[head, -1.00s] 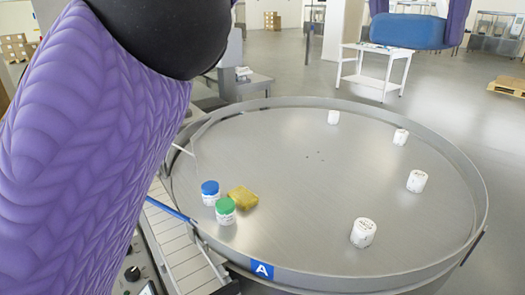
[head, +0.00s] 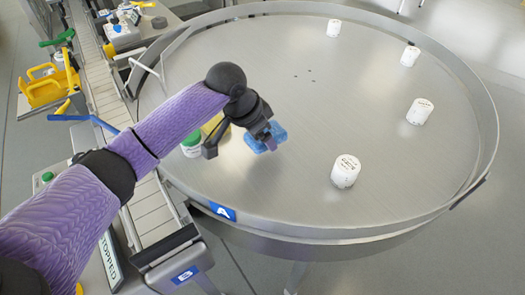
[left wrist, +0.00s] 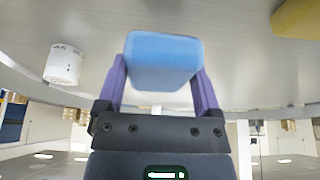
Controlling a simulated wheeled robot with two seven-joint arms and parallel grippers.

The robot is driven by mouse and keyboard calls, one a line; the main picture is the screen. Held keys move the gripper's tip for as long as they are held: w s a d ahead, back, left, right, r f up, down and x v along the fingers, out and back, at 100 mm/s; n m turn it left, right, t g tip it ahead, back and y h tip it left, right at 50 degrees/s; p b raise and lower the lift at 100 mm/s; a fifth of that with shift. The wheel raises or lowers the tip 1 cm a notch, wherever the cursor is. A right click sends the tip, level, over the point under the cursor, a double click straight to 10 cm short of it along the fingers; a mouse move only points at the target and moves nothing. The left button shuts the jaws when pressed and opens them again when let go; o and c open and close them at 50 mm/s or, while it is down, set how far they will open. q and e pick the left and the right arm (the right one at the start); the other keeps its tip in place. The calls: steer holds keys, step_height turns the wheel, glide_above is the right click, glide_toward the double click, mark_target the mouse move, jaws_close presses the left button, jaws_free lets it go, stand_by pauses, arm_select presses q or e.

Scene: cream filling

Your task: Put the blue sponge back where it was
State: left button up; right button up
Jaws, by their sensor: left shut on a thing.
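The blue sponge (head: 279,131) is between the purple fingers of my left gripper (head: 267,140), over the round grey turntable (head: 300,180), left of its middle. In the left wrist view the sponge (left wrist: 163,60) is gripped from both sides by the fingers (left wrist: 160,88). I cannot tell whether the sponge touches the turntable surface. My right gripper is not in view.
Several white pots, one nearby (head: 345,171), stand along the right side. A raised rim (head: 470,75) surrounds the turntable. Its middle is clear.

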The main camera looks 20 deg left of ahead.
mark_target(261, 157)
arm_select(q)
step_height(261, 157, down, 5)
steer(key=shift+r+b, duration=0.1)
steer(key=shift+b, duration=0.55)
steer(key=shift+r, duration=0.1)
steer(key=o, duration=1.1)
steer(key=p+v, duration=0.4)
steer(key=v, duration=0.8)
